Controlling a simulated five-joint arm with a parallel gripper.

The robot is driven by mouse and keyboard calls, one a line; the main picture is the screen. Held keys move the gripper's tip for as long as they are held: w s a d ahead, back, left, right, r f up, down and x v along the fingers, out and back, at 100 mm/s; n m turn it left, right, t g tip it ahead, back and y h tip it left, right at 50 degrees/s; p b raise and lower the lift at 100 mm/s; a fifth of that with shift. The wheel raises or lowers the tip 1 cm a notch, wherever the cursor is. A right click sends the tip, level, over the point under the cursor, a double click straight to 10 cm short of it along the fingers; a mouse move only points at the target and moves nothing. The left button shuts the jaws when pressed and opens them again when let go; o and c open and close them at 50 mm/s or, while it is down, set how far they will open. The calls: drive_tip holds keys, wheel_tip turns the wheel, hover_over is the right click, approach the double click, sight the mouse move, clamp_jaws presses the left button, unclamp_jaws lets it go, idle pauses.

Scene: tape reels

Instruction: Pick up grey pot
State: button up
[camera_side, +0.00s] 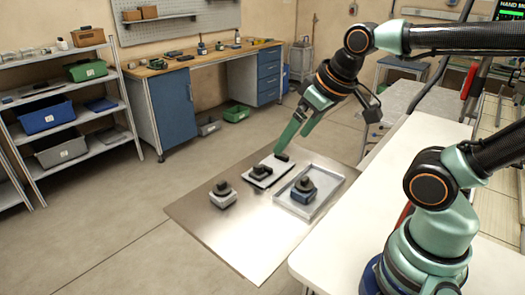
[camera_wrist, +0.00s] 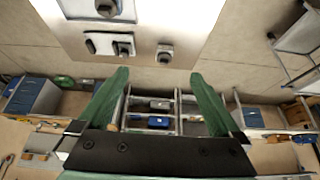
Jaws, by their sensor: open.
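A small grey block-like piece with a dark round top, seemingly the grey pot (camera_side: 223,198), stands upright on the metal sheet at the left. It also shows in the wrist view (camera_wrist: 164,54), just beyond the fingertips and apart from them. My gripper (camera_side: 284,149) is above the far part of the sheet, behind the pot and to its right in the side view. Its two green fingers (camera_wrist: 158,76) are spread wide in the wrist view, with nothing between them.
A pale base (camera_side: 256,178) with dark parts lies on the metal sheet (camera_side: 225,240), right of the pot. A white table (camera_side: 345,240) borders the sheet. The sheet's front is clear.

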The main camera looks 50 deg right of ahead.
idle(0.5)
drive_tip(key=n+g, duration=0.6)
drive_tip(key=n, duration=1.2)
hover_over(222, 182)
wheel_tip(222, 182, down, 12)
drive_tip(key=f, duration=0.6)
drive_tip(key=shift+a, duration=0.25)
drive_tip(key=shift+d+f, duration=0.2)
drive_tip(key=shift+f, duration=2.55)
